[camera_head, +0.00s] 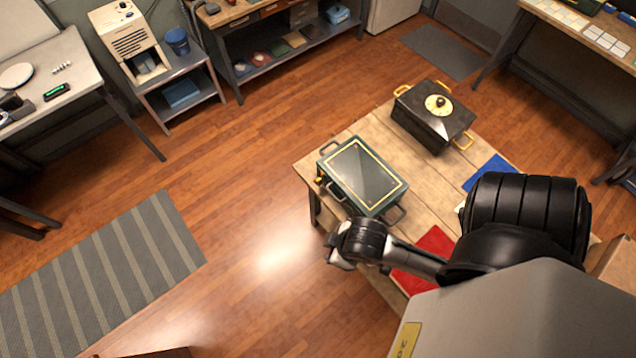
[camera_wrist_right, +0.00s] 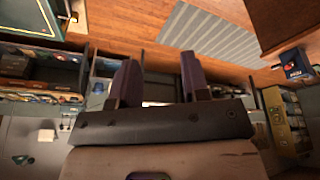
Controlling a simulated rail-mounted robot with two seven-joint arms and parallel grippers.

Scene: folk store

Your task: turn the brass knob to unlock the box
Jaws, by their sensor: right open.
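A dark green box (camera_head: 362,175) with a yellow-lined lid and dark side handles sits at the left end of the wooden table. A small brass knob (camera_head: 319,181) shows at its left side. In the right wrist view, the box's corner (camera_wrist_right: 38,28) and a brass-coloured part (camera_wrist_right: 72,16) are at the upper left edge. My right gripper (camera_head: 338,255) is just past the table edge, below the box and apart from it. In the right wrist view my gripper's two fingers (camera_wrist_right: 158,72) are spread with nothing between them. My left gripper is out of view.
A black box (camera_head: 432,120) with a brass dial (camera_head: 439,105) and yellow handles stands farther back on the table (camera_head: 385,118). A blue mat (camera_head: 488,172) and a red mat (camera_head: 428,250) lie on it. Open floor is left of the table.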

